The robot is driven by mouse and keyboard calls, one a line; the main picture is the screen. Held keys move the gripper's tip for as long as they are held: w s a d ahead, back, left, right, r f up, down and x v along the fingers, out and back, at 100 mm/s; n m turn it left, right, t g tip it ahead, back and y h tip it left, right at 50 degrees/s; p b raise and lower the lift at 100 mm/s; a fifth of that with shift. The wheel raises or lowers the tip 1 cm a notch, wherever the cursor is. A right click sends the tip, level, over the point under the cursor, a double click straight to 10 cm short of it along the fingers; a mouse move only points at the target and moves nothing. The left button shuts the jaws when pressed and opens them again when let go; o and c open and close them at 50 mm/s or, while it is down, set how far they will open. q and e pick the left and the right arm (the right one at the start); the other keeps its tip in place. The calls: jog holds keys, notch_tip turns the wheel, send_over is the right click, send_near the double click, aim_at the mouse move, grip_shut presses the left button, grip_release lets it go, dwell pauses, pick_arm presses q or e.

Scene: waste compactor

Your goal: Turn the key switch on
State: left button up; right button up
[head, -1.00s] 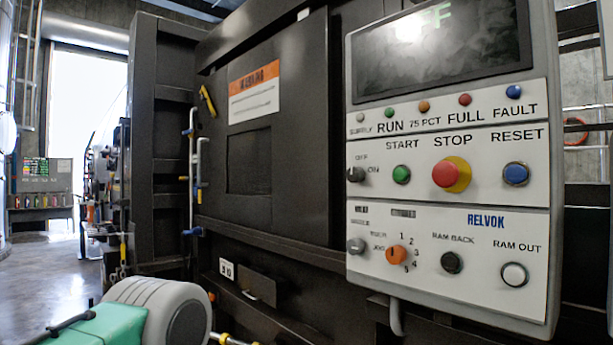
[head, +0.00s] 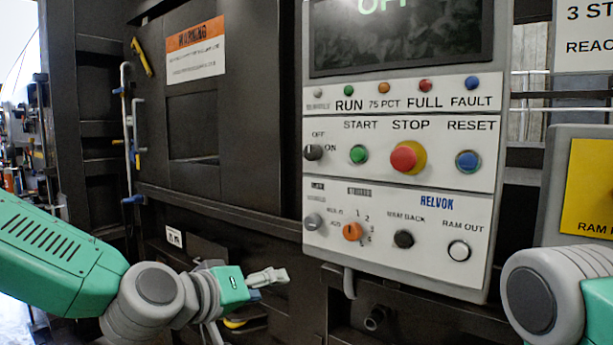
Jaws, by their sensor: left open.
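The key switch (head: 313,152) is a small dark knob at the left of the control panel's upper button row, with OFF printed above it and ON to its right. The panel's screen (head: 385,40) reads OFF, cut by the top edge. My left gripper (head: 284,282) is open and empty, below and left of the panel, apart from the switch. My right arm shows at the lower right, but its gripper is outside the view.
A green START button (head: 358,154) and a red STOP button (head: 406,157) sit right of the switch. Below are a grey selector (head: 313,222) and an orange dial (head: 352,232). A grey box with a yellow label (head: 590,188) stands at the right. Space before the panel is clear.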

pick_arm(q)
notch_tip(320, 180, up, 15)
jog(key=w+a+t+h, duration=0.1)
jog(key=w+a+t, duration=0.1)
jog(key=t+p, duration=0.1)
send_near(308, 154)
jog(key=v, duration=0.4)
jog(key=shift+n+h, duration=0.3)
jog(key=shift+h, duration=0.1)
jog(key=x, duration=0.3)
jog(key=p+x, duration=0.1)
jog(key=x, duration=0.3)
jog(key=a+p+x, duration=0.1)
jog(key=x, duration=0.3)
jog(key=shift+w+a+f, duration=0.1)
jog(key=shift+w+f, duration=0.15)
jog(key=shift+w, duration=0.05)
jog(key=w+d, duration=0.2)
jog(key=shift+d, duration=0.9)
jog(key=shift+a, duration=0.2)
jog(key=shift+c, duration=0.5)
jog(key=shift+w+a, duration=0.15)
jog(key=shift+a, duration=0.35)
jog(key=c, duration=1)
jog(key=shift+c, duration=0.2)
pick_arm(e)
notch_tip(308, 154, up, 4)
jog(key=shift+d, duration=0.15)
